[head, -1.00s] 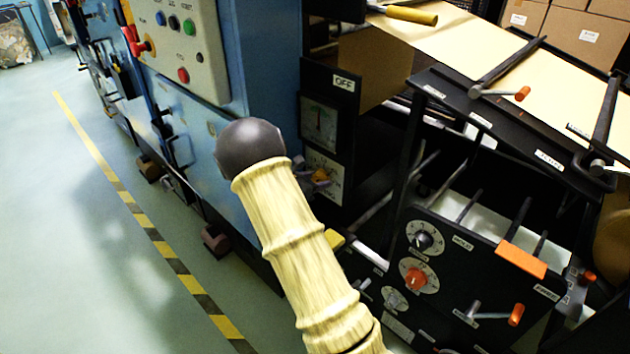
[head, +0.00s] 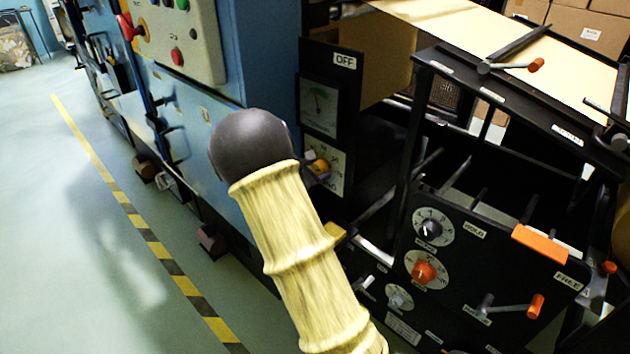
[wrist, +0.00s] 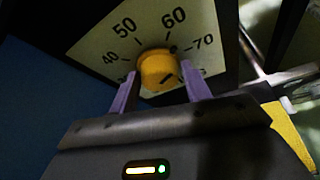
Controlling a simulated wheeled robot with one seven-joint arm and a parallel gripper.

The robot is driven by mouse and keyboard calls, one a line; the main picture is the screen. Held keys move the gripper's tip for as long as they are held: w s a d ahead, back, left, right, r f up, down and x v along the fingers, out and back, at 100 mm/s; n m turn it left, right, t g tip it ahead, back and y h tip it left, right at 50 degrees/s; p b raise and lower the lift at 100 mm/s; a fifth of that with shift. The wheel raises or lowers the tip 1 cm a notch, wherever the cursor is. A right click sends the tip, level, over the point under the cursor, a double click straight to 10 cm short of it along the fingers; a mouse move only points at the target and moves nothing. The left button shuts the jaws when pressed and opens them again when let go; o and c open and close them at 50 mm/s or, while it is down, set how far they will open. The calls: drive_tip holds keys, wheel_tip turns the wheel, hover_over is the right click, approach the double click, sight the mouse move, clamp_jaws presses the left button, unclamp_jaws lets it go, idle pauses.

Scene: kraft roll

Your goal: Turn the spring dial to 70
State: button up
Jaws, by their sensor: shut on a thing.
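The spring dial is a yellow knob (wrist: 158,68) on a pale scale plate (wrist: 105,42) with 40, 50, 60 and 70 readable in the wrist view. My gripper (wrist: 160,84) has its purple fingers on either side of the knob, shut on it. A small black dot sits at the knob's upper right edge, between 60 and 70. A dark slot shows on the knob's face; I cannot tell which mark is the pointer. In the head view the knob (head: 320,166) shows small, below a gauge (head: 319,107), and my arm hides part of the surroundings.
A black panel at right carries a black knob (head: 431,229), an orange knob (head: 424,271) and an orange-tipped lever (head: 535,306). A blue cabinet (head: 270,60) stands left of the dial. Open floor (head: 90,250) with a striped line lies at left.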

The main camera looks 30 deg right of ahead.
drive_tip(key=shift+s+f+m+t+b, duration=0.1)
drive_tip(key=shift+f+m+t+b, duration=0.3)
drive_tip(key=shift+b, duration=1.95)
drive_tip(key=shift+f+m+t+b, duration=0.1)
drive_tip(key=shift+m+t+b, duration=0.5)
drive_tip(key=shift+b, duration=1.75)
drive_tip(key=b, duration=0.1)
drive_tip(key=m+b, duration=0.1)
drive_tip(key=b, duration=0.1)
drive_tip(key=shift+r, duration=0.25)
drive_tip(key=shift+r+m+b, duration=0.15)
drive_tip(key=shift+m+b, duration=0.15)
drive_tip(key=shift+b, duration=0.1)
drive_tip(key=o, duration=0.8)
drive_tip(key=p+v, duration=0.5)
drive_tip(key=v, duration=1.2)
drive_tip(key=shift+s+p, duration=0.35)
